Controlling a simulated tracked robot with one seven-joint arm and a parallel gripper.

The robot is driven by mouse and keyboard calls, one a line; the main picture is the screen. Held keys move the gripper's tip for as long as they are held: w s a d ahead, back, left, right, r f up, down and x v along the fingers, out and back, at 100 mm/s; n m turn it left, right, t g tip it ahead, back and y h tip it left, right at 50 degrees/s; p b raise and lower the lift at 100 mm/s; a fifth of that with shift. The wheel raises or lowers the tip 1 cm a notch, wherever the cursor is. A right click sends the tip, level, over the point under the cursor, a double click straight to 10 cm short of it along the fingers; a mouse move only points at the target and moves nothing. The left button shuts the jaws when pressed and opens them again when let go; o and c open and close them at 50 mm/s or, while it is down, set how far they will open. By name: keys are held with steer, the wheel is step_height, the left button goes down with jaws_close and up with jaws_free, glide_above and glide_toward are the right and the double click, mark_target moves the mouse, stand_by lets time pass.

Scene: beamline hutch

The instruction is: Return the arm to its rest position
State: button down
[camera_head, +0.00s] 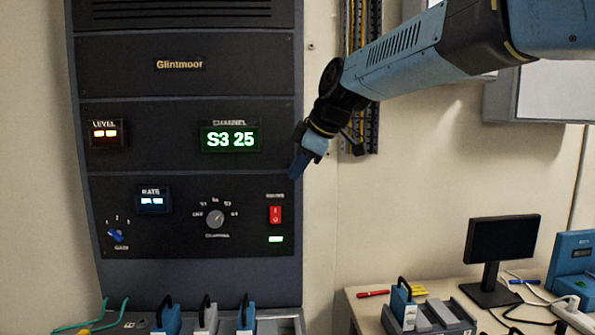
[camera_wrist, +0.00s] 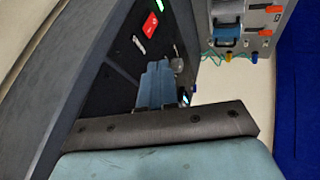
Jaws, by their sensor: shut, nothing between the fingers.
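My blue and black arm reaches in from the upper right of the head view. My gripper (camera_head: 297,168) is shut and empty, its blue fingers pointing down and left in front of the right edge of the dark Glintmoor rack (camera_head: 180,180). In the wrist view my gripper (camera_wrist: 158,85) shows as shut blue fingers beside the rack panel (camera_wrist: 100,80). I cannot tell whether the fingertips touch the rack. The rest position is not marked in either view.
The rack has a red switch (camera_head: 275,214), a channel knob (camera_head: 215,219) and a green display reading S3 25 (camera_head: 231,139). A bench (camera_head: 352,306) at the lower right holds a monitor (camera_head: 502,240) and a red marker (camera_head: 373,294). Bare wall (camera_head: 400,200) lies between rack and monitor.

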steer(key=s+d+f+m+h, duration=0.2)
steer(key=s+d+f+m, duration=0.2)
steer(key=d, duration=0.5)
steer(key=s+d+f+m+h, duration=0.1)
steer(key=s+d+f+m, duration=0.4)
steer(key=s+d+m, duration=0.3)
steer(key=s+d+f+m+t+h, duration=0.1)
steer(key=s+d+f+m, duration=0.4)
steer(key=s+d, duration=0.6)
steer(key=shift+d+f+m+h, duration=0.15)
steer(key=shift+d+m+h, duration=0.2)
steer(key=shift+m+h, duration=0.35)
steer(key=shift+s, duration=0.1)
